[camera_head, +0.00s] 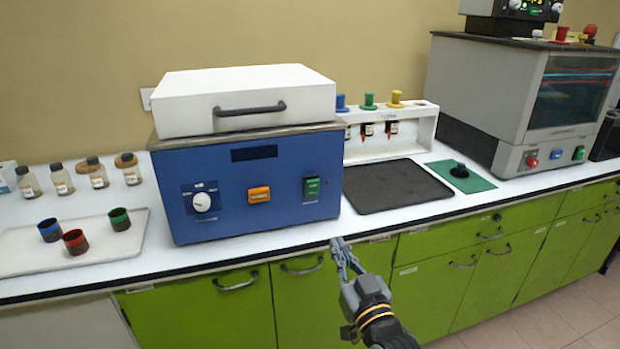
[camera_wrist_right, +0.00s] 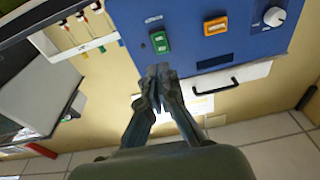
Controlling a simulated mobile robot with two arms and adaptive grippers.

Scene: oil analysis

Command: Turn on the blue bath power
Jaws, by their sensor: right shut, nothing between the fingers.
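The blue bath (camera_head: 210,190) stands on the white counter, with a white lid (camera_head: 245,100) closed on top. Its front has a white knob (camera_head: 202,202), an orange switch (camera_head: 259,194), a green switch (camera_head: 312,188) and a dark blank display (camera_head: 254,153). In the right wrist view the green switch (camera_wrist_right: 160,42) lies just beyond my fingertips, with the orange switch (camera_wrist_right: 215,26) beside it. My right gripper (camera_head: 340,243) is shut and empty, in front of the counter edge, below and a little right of the green switch, apparently apart from it. My left gripper is not in view.
A tray (camera_head: 110,259) with three coloured cups and several small bottles are on the left. A dark mat (camera_head: 395,186), a white rack (camera_head: 425,130) and a green mat (camera_head: 445,182) are right of the bath. A grey machine (camera_head: 485,90) stands farther right.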

